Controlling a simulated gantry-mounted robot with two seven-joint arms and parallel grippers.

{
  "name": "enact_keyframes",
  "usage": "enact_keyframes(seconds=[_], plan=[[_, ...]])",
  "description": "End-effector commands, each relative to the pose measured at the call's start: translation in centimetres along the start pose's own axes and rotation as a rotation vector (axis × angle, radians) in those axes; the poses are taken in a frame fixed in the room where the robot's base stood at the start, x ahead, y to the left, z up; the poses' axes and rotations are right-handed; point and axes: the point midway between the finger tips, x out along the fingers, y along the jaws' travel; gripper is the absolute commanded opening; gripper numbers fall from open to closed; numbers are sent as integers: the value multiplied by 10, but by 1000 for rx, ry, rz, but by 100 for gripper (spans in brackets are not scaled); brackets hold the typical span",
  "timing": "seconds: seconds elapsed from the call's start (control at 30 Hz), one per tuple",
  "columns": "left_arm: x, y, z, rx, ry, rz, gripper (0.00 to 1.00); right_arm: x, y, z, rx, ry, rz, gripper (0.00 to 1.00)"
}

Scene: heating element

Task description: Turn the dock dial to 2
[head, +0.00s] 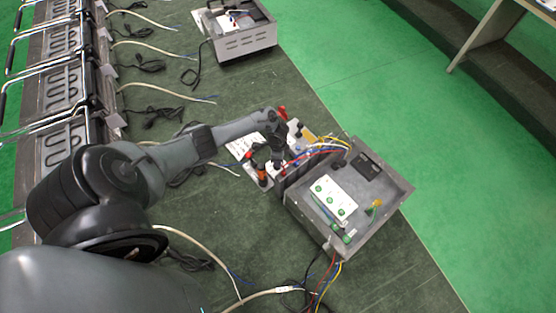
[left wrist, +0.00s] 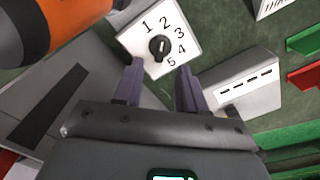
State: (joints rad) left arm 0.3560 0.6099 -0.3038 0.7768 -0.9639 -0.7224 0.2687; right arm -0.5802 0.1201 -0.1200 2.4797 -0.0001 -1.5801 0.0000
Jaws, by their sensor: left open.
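The dock dial (left wrist: 160,48) is a black round knob on a white plate (left wrist: 134,40) numbered 1 to 5, in the left wrist view. A pale mark shows on the knob, but I cannot tell for sure which number it points to. My left gripper (left wrist: 159,72) is open, with one purple-grey finger on each side below the knob. Nothing is between the fingers, and they look apart from the knob. In the head view my left gripper (head: 277,160) is over the dock beside the grey box; the dial cannot be made out there. My right gripper is not in view.
A large orange and black cylinder (left wrist: 72,18) is close on the left in the wrist view. A grey slotted block (left wrist: 240,82) stands at right. In the head view, the grey open box (head: 375,195) with wires is beside the gripper. Another box (head: 245,42) stands farther back.

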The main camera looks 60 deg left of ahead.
Motion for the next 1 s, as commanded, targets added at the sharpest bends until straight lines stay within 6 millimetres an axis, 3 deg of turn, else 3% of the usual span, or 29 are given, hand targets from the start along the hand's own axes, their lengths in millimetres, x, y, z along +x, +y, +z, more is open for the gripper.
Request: enact_keyframes(seconds=[0.03, 0.2, 0.4, 1.0], plan=[[-14, 0, 0, 3, 0, -1, 40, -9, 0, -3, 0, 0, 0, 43], [-40, 0, 0, 3, 0, -1, 40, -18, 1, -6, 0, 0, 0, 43], [-58, 0, 0, 1, 0, 0, 40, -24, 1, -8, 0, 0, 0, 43], [-62, 0, 0, 1, 0, 1, 40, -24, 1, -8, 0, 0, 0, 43]])
